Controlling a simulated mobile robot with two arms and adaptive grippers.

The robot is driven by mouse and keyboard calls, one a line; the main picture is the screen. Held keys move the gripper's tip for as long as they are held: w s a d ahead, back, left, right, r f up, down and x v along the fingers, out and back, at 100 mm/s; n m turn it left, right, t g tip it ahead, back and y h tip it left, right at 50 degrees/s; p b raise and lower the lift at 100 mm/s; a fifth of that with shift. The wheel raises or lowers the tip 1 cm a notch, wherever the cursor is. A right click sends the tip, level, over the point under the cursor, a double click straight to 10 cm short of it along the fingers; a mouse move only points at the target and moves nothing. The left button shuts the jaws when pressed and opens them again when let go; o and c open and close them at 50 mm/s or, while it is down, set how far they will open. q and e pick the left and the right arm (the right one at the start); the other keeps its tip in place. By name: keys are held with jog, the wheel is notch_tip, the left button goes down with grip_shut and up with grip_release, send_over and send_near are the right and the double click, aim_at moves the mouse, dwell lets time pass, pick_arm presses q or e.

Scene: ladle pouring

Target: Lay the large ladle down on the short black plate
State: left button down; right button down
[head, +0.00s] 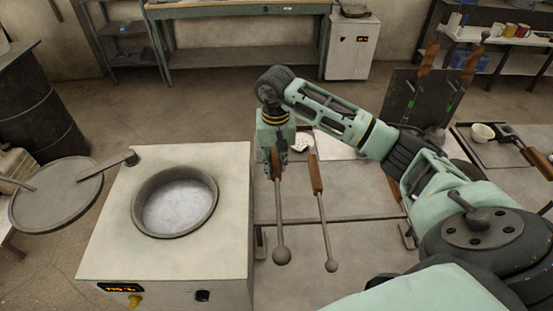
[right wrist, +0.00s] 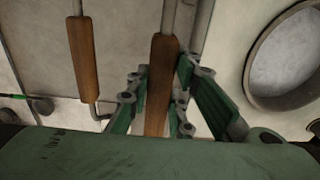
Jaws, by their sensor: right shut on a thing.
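My right gripper (head: 276,152) is shut on the wooden handle of a ladle with a round grey end (head: 281,256), which looks slightly bigger than the other's, so it seems to be the large ladle. In the right wrist view the handle (right wrist: 161,75) stands between the green fingers (right wrist: 160,112). A second ladle (head: 324,220) lies parallel, to the right of the held one and apart from it. A dark flat plate (head: 480,150) is at the right; I cannot tell whether it is the short black plate. My left gripper is not in view.
A furnace (head: 220,165) with a round melting pot (head: 140,208) stands left of the ladles. A dark upright panel (head: 400,95) with wooden-handled tools is behind my right arm. The grey tabletop (head: 370,205) is mostly clear. A small cup (head: 482,132) is at the right.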

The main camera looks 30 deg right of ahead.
notch_tip(320, 180, down, 6)
jog(key=b, duration=0.2)
jog(key=shift+w+b, duration=0.1)
jog(key=shift+b, duration=0.3)
jog(key=shift+f+b, duration=0.25)
jog(key=shift+b, duration=0.05)
dwell(0.7)
jog(key=c, duration=1.5)
grip_release()
notch_tip(320, 180, up, 12)
jog(key=shift+f, duration=0.15)
notch_tip(320, 180, up, 7)
jog(key=p, duration=0.4)
